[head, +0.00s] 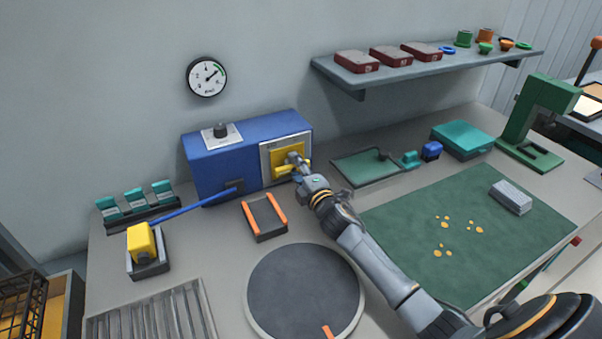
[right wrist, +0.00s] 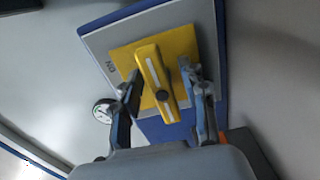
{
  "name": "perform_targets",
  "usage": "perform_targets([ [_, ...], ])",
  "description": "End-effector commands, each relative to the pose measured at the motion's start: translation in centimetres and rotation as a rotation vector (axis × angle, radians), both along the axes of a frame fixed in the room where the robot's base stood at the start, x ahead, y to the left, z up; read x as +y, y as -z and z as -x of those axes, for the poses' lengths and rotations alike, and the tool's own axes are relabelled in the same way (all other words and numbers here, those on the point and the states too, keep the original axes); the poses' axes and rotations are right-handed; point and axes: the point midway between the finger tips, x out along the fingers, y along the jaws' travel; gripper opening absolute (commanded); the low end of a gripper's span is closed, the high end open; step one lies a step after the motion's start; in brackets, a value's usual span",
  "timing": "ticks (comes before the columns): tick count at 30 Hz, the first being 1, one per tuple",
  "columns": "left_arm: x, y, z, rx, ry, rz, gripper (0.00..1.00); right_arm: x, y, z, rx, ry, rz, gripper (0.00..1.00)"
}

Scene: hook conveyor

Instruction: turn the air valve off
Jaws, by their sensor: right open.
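The air valve is a yellow lever on a yellow square plate (head: 285,152), set on a grey panel at the right end of the blue box (head: 225,165). In the right wrist view the lever (right wrist: 147,62) shows up close, with a white stripe and a dark round pivot. It lies slanted across the plate. A small label (right wrist: 110,65) sits on the grey panel beside the plate. My right gripper (head: 298,164) is at the front of the valve. In the right wrist view its fingers (right wrist: 160,74) are open, one on each side of the lever. My left gripper is not in view.
A round gauge (head: 206,78) hangs on the wall above the blue box. A blue rod (head: 200,205) slopes from the box toward a yellow block (head: 141,240). An orange-railed cradle (head: 264,218) and dark turntable (head: 303,290) stand in front. A shelf (head: 425,72) is at upper right.

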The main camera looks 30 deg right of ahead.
Motion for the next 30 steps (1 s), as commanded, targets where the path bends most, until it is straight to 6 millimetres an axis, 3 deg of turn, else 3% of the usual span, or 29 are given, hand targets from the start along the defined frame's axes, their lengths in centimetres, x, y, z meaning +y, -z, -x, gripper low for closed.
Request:
perform_targets([
  [18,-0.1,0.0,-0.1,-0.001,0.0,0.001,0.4,0.6,0.1,10.7,0.002,0.001,-0.002,0.43],
  [30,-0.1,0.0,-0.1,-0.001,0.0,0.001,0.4,0.6,0.0,11.7,0.0,0.001,-0.001,0.43],
])
